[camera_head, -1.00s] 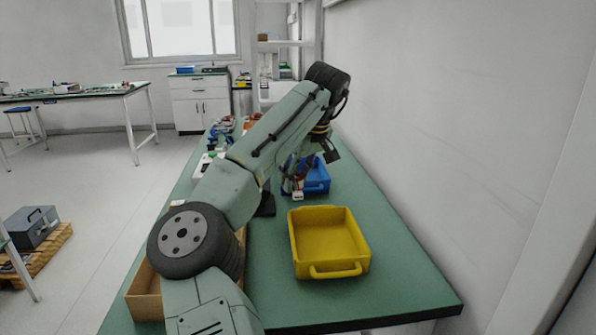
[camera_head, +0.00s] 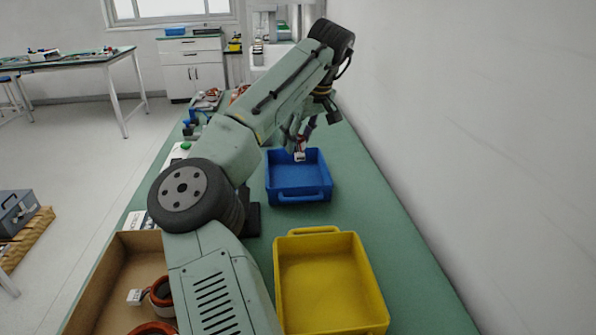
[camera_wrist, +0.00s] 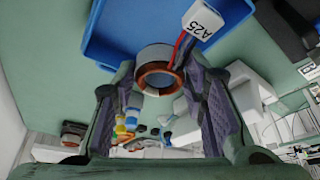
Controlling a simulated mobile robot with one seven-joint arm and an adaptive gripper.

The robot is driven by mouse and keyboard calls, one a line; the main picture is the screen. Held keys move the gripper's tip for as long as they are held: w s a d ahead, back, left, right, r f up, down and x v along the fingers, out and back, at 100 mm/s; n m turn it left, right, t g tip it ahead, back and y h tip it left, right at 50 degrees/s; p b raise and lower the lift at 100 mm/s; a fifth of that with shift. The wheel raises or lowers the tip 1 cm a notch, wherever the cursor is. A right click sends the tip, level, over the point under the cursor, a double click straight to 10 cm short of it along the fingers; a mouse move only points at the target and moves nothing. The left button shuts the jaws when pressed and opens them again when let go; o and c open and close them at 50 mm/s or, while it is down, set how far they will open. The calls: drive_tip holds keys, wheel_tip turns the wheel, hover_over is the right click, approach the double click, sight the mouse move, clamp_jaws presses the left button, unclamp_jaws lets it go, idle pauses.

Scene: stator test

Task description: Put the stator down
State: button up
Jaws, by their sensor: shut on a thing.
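My gripper (camera_wrist: 160,82) is shut on the stator (camera_wrist: 152,56), a grey ring with copper windings held between the two finger pads in the wrist view. Red and blue leads run from it to a white connector marked A25 (camera_wrist: 203,20). The blue bin (camera_wrist: 110,40) shows behind the stator. In the head view my gripper (camera_head: 303,132) is over the back part of the blue bin (camera_head: 300,196), with the white connector (camera_head: 299,156) hanging against the bin's interior. The stator's body is hard to make out there, and its height above the bin is unclear.
An empty yellow bin (camera_head: 329,232) stands on the green bench (camera_head: 405,250), nearer than the blue bin. A cardboard box (camera_head: 122,255) with other stators (camera_head: 160,292) is at the left, partly behind my arm. A wall (camera_head: 470,130) runs along the right side.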

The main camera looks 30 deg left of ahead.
wheel_tip(320, 180, down, 4)
drive_tip(key=shift+s+f, duration=0.15)
drive_tip(key=shift+f, duration=0.1)
drive_tip(key=shift+f+p, duration=0.45)
drive_tip(key=shift+f, duration=2.05)
drive_tip(key=o, duration=1.4)
drive_tip(key=shift+r, duration=0.1)
drive_tip(key=b+v, duration=0.1)
drive_tip(key=v, duration=1.1)
drive_tip(key=shift+r, duration=0.1)
